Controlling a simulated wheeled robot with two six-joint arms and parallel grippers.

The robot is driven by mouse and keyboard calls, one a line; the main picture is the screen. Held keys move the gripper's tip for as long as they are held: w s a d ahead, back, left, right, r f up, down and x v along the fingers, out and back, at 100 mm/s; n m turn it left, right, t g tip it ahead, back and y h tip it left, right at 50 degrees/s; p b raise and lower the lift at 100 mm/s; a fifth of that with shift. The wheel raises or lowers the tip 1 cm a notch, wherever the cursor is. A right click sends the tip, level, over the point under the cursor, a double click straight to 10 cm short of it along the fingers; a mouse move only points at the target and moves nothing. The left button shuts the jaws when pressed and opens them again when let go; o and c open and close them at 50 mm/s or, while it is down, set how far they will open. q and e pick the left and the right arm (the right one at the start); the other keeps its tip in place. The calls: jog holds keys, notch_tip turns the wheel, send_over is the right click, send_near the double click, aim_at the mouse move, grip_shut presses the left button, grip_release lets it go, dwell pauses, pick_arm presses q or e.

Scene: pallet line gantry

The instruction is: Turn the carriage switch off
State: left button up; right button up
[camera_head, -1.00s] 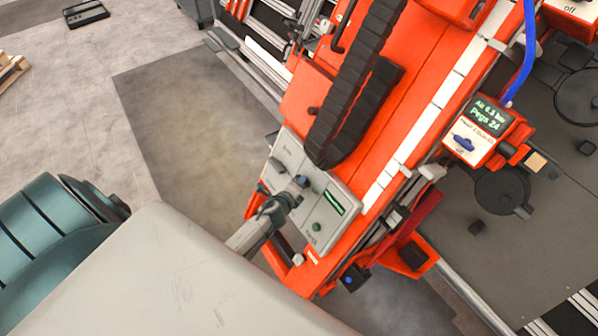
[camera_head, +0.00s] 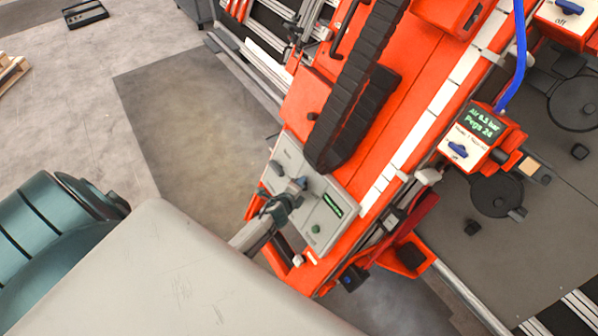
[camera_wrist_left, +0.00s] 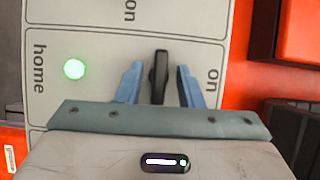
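A pale grey control panel (camera_head: 322,226) sits on the orange carriage (camera_head: 400,110) in the head view. My left gripper (camera_head: 298,184) is at this panel, and its tips hide part of it. In the left wrist view my left gripper (camera_wrist_left: 159,84) is open, with its two blue fingers on either side of a black switch knob (camera_wrist_left: 159,72). Narrow gaps show between knob and fingers. The knob points along the fingers; "on" is printed to its right. Whether this is the carriage switch's label cannot be read. My right gripper is in neither view.
The panel has a lit green "home" light (camera_wrist_left: 74,69) and a small green display (camera_head: 333,204). Another knob (camera_head: 277,168) is at its left end. A box with a blue knob (camera_head: 458,150) and a display stands to the right. A black cable chain (camera_head: 350,110) runs above the panel.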

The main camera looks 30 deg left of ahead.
pick_arm(q)
jog(key=p+v, duration=0.2)
jog(key=v, duration=0.8)
jog(key=shift+s, duration=0.4)
jog(key=shift+r, duration=0.1)
jog(key=s+f+n+g+b, duration=0.3)
jog(key=s+f+n, duration=0.35)
jog(key=f, duration=0.65)
jog(key=s+f+n+g+b, duration=0.3)
jog(key=s+f, duration=0.7)
jog(key=f, duration=0.4)
jog(key=s+d+f+n+g+b, duration=0.1)
jog(key=s+f+n+g, duration=0.1)
jog(key=s+f, duration=0.3)
jog(key=s+d+f+n+g+b, duration=0.1)
jog(key=s+f+n, duration=0.3)
jog(key=s, duration=0.7)
jog(key=s+d+f+n+g+h+b, duration=0.1)
jog(key=s+f+n+g+b, duration=0.1)
jog(key=s+f, duration=0.5)
jog(key=shift+s+n+g+b, duration=0.3)
jog(key=shift+s+n+b, duration=0.25)
jog(key=shift+s, duration=0.5)
